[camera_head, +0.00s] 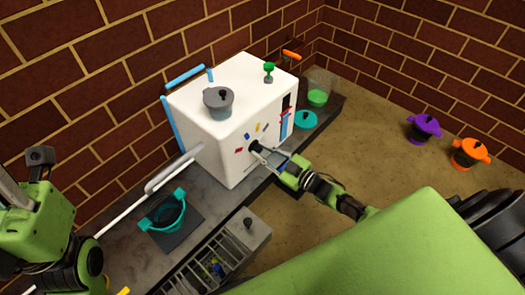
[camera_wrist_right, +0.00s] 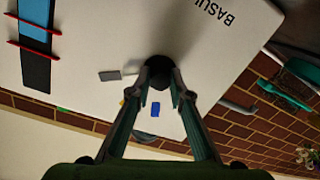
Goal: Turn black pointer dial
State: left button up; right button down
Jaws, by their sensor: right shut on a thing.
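The black pointer dial (camera_head: 255,145) is on the front face of the white box (camera_head: 205,135). My right gripper (camera_head: 262,149) reaches it from the right, with its fingers around the dial. In the right wrist view the dial is a round black knob (camera_wrist_right: 160,68) on the white face. The fingertips of my right gripper (camera_wrist_right: 162,82) are shut on its two sides and partly cover it. The dial's pointer direction cannot be made out. My left arm shows at the left edge of the head view, but its gripper is not in view.
A grey pot (camera_head: 218,104) and a green goblet-like piece (camera_head: 269,72) stand on the box. A teal pot (camera_head: 164,213) is on the dark counter (camera_head: 115,255). A grey rack (camera_head: 205,262) stands in front. Purple (camera_head: 425,128) and orange (camera_head: 468,153) pots are at the right.

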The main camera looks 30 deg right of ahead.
dwell(0.5)
jog(key=c, duration=1.8)
grip_release()
jog(key=shift+c, duration=0.2)
jog(key=v, duration=1.2)
jog(key=shift+f, duration=0.1)
